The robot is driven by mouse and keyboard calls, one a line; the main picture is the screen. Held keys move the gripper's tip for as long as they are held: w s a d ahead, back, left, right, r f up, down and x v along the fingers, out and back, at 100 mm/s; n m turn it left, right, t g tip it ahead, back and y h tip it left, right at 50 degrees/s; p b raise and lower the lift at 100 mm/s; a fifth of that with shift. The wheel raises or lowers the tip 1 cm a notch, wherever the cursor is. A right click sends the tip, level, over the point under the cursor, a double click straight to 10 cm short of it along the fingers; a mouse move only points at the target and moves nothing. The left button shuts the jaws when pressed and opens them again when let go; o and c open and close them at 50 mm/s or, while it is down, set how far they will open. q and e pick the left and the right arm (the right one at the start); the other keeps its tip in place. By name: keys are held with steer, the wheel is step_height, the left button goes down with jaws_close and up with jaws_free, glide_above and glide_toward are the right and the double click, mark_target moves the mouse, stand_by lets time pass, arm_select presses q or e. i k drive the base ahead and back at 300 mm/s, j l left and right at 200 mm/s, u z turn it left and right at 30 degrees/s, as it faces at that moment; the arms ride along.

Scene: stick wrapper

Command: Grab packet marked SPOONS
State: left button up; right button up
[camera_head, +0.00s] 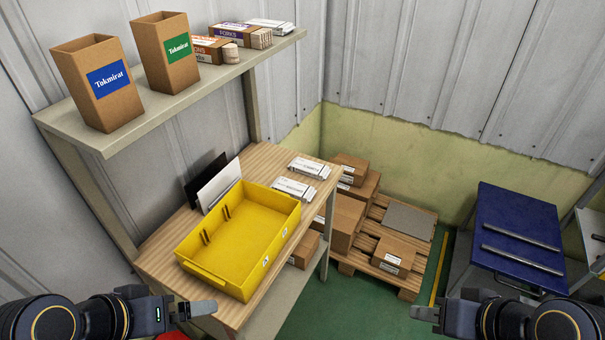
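An orange-marked packet (208,45) lies on the upper shelf. Its visible letters end in "ONS"; the green-labelled carton hides the rest. Sticks show at its right end. A purple-marked packet reading FORKS (234,34) lies just behind it. My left gripper (202,308) is at the lower left, in front of the table and well below the shelf. My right gripper (424,313) is at the lower right, over the floor. Both are far from the packets and hold nothing visible. Their finger gap cannot be made out.
Two tall cartons, blue-labelled (98,84) and green-labelled (165,52), stand on the shelf (200,86). An empty yellow tray (243,238) sits on the wooden table (160,246) with white packets (294,189). Boxes on a pallet (408,280) and a blue table (517,228) stand right.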

mark_target(297, 190)
steer(key=i+l, duration=0.6)
steer(key=i+l+u, duration=0.1)
steer(key=u, duration=1.8)
